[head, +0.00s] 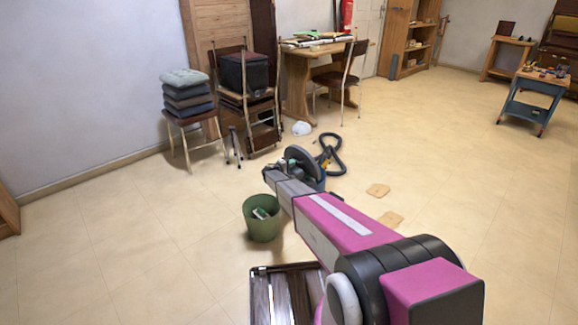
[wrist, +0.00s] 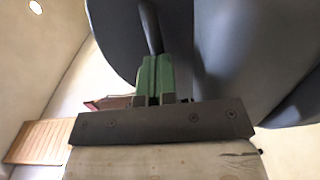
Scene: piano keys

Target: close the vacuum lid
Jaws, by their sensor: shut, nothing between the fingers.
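The vacuum stands on the floor just beyond my arm in the head view. In the wrist view the large dark grey lid (wrist: 245,60) fills the top and right, close to my gripper (wrist: 155,62). The green fingers are shut together and empty, in front of the dark surface. I cannot tell whether they touch it.
A black hose (head: 331,158) lies curled behind the vacuum. A green bin (head: 262,222) stands left of my arm. Flat tan pieces (head: 378,190) lie on the floor to the right. Floor on both sides is open.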

